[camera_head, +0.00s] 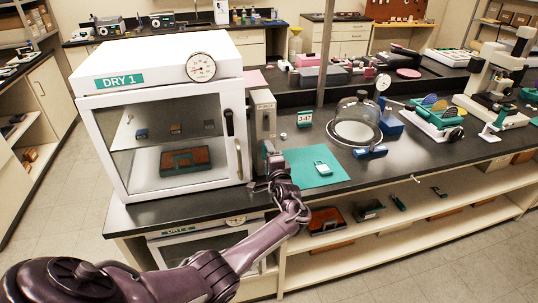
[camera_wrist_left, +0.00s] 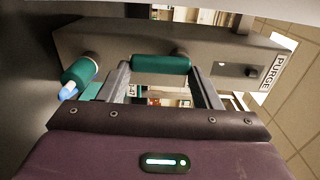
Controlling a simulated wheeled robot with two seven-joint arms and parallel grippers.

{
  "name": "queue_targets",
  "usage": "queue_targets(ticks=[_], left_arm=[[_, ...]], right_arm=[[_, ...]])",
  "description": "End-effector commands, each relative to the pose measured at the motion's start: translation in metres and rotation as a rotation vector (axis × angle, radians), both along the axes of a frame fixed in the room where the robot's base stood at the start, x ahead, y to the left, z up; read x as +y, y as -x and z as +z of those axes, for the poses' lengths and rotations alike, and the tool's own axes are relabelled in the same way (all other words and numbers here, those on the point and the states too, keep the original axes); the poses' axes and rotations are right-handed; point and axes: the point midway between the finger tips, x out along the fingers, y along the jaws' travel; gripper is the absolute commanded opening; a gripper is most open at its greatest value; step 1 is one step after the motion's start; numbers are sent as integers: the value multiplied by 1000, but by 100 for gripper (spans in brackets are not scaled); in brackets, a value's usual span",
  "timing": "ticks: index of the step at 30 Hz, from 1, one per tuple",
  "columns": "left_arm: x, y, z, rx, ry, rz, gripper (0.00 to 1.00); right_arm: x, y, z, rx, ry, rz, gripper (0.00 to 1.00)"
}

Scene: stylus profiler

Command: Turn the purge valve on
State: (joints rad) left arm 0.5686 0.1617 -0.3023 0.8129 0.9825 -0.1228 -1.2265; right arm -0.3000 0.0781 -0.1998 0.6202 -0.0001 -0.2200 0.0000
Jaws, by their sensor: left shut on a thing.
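The purge box (camera_head: 263,116) is a tall grey panel against the right side of the white DRY 1 cabinet. In the left wrist view the grey box (camera_wrist_left: 110,42) carries a PURGE label (camera_wrist_left: 277,72) at its right end. A green valve handle (camera_wrist_left: 160,62) lies across between my left fingertips. My left gripper (camera_head: 272,163) is at the low front of the purge box; in the wrist view its fingers (camera_wrist_left: 163,72) are shut on the green handle's ends. The gripper and wrist hide the handle in the head view. My right gripper is not in view.
The DRY 1 cabinet (camera_head: 219,86) stands close on the left. A green cylinder with a blue tip (camera_wrist_left: 80,72) sits beside the handle. Right of my gripper are a teal mat (camera_head: 335,178), a J-47 card (camera_head: 304,118) and a glass bell jar (camera_head: 358,112).

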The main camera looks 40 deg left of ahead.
Motion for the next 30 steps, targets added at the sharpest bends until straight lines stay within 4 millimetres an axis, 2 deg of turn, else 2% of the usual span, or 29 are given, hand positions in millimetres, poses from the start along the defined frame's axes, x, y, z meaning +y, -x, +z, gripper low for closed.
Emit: queue_targets(ticks=[8,9,14,23,30], left_arm=[[0,0,0,5,-4,-1,35],[0,0,0,5,-4,-1,59],[0,0,0,3,-3,0,80],[-1,1,-1,2,-2,0,80],[-21,18,-2,1,0,-2,80]], right_arm=[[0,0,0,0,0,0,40],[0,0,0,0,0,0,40],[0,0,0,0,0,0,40],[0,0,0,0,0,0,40],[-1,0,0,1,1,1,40]])
